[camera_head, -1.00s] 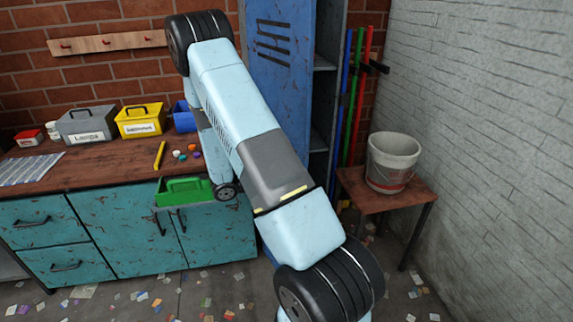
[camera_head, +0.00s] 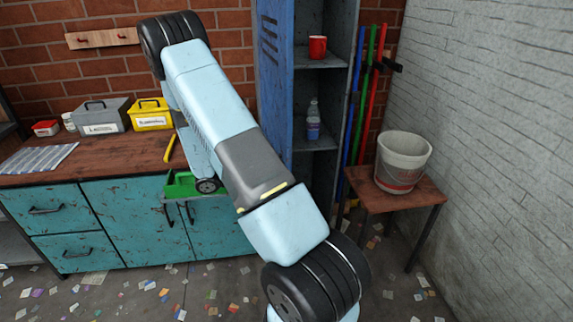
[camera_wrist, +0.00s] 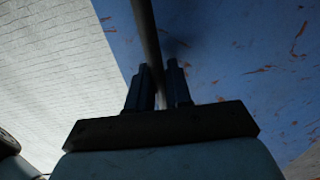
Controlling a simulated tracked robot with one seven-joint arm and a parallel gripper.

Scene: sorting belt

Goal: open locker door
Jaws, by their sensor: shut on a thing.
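The blue locker door (camera_head: 275,75) stands part open in the head view, swung out to the left of the grey locker (camera_head: 328,85). Shelves show inside. My arm crosses in front of the door's lower part, and my gripper is hidden there. In the wrist view my gripper (camera_wrist: 161,80) is shut on the dark bar handle (camera_wrist: 149,35), which runs up between its two fingers. The scratched blue door face (camera_wrist: 240,60) fills the upper right of that view.
A red mug (camera_head: 317,47) and a bottle (camera_head: 313,120) stand on the locker shelves. Coloured poles (camera_head: 363,95) and a bucket (camera_head: 402,162) on a small table (camera_head: 415,190) stand right of it. A teal-fronted workbench (camera_head: 150,225) is at left.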

